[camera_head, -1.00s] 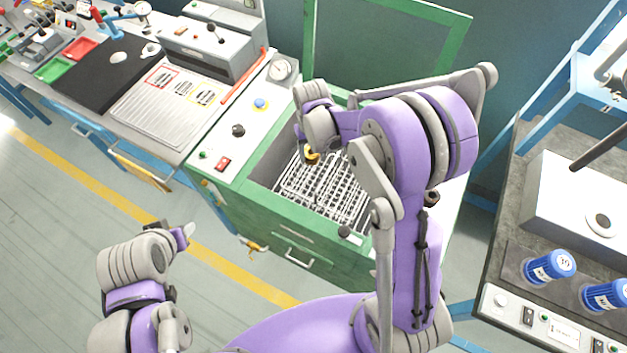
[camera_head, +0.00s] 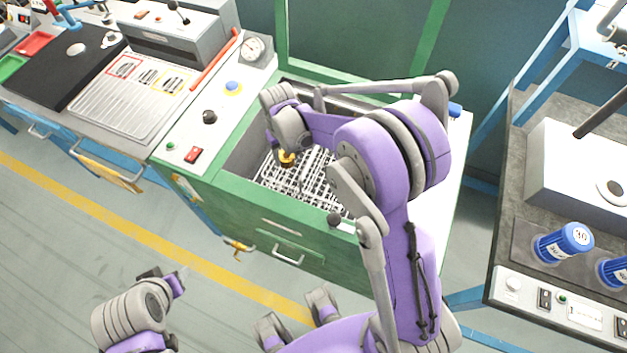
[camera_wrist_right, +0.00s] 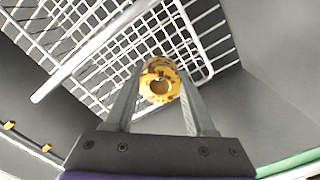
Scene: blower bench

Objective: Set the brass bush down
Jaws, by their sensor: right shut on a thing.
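The brass bush (camera_wrist_right: 160,82) is a short gold ring with dark specks. My right gripper (camera_wrist_right: 160,95) is shut on it, one finger on each side. In the head view the bush (camera_head: 287,159) shows at the tip of the right gripper (camera_head: 287,152), inside the green-framed tank over the wire basket. The wire basket (camera_wrist_right: 205,40) lies behind the bush in the wrist view; I cannot tell whether the bush touches it. My left gripper (camera_head: 164,277) is at the lower left over the floor, away from the tank; its finger opening is unclear.
The green tank (camera_head: 225,223) has walls around the basket, and a raised green-framed lid (camera_head: 350,40) behind. A control panel (camera_head: 211,104) with knobs and a gauge (camera_head: 252,48) is left.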

